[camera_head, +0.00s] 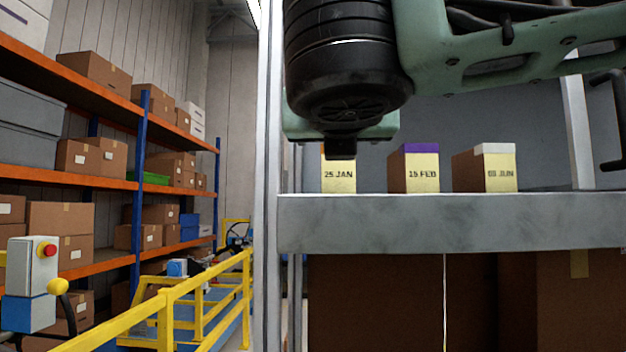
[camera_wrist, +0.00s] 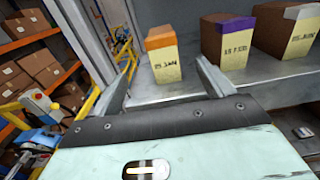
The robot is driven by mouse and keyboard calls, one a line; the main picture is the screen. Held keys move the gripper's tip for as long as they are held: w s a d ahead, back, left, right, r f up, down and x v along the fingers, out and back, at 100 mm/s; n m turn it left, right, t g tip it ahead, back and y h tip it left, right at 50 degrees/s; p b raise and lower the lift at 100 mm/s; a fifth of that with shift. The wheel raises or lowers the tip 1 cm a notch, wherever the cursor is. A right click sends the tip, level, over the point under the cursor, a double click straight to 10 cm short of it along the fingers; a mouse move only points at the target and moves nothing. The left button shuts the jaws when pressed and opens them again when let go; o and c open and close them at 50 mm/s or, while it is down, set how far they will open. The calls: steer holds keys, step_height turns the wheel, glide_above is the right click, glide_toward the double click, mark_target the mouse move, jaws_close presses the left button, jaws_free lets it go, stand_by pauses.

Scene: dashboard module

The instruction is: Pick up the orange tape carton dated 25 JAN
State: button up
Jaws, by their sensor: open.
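The carton dated 25 JAN (camera_head: 338,176) stands upright on a grey metal shelf (camera_head: 450,222). In the head view my arm hides its upper part. In the wrist view this carton (camera_wrist: 164,60) shows an orange tape top and a pale yellow label. My gripper (camera_wrist: 163,77) is open and empty, with one finger on each side of the carton in the picture. The carton appears beyond the fingers, and I see no contact. In the head view my gripper is largely hidden behind my arm.
A purple tape carton dated 15 FEB (camera_head: 414,168) and a white tape carton, seemingly dated 08 JUN (camera_head: 485,168), stand to the right on the same shelf. A metal post (camera_head: 268,180) rises at the shelf's left end. Large brown boxes (camera_head: 400,300) fill the space below.

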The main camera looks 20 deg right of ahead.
mark_target(337, 177)
steer(key=p+x, duration=0.4)
steer(key=x, duration=0.8)
steer(key=shift+s, duration=0.1)
steer(key=p+x, duration=0.1)
steer(key=x, duration=0.1)
steer(key=p+x, duration=0.2)
steer(key=shift+d+r, duration=0.15)
steer(key=shift+r, duration=0.1)
steer(key=shift+w+d+f, duration=0.15)
steer(key=shift+w, duration=0.45)
steer(key=c, duration=1.4)
